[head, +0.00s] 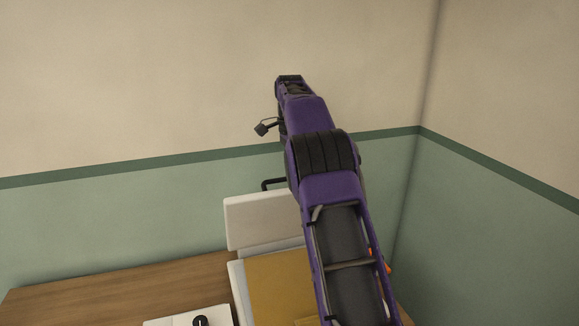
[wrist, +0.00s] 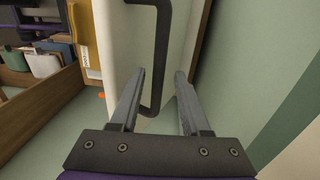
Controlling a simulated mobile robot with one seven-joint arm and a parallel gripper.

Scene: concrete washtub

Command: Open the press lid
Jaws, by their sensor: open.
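The press lid (head: 262,221) is a pale panel standing raised and nearly upright at the back of the press in the head view. A black handle (head: 272,184) shows at its top edge, partly hidden by my arm. The press base (head: 238,290) lies in front with a yellow pad (head: 278,285) on it. In the wrist view, the pale lid (wrist: 118,50) fills the middle and its black bar handle (wrist: 161,50) runs down between my fingers. My gripper (wrist: 160,72) is open, fingers on either side of the handle in the picture; I cannot tell contact or depth. The head view hides my fingers.
The press stands on a wooden table (head: 110,291) near a room corner. A white item with a black knob (head: 200,321) is at the front edge of the view. The green wall (wrist: 235,70) is close on the right in the wrist view. A wooden box (wrist: 45,105) with several items is at left.

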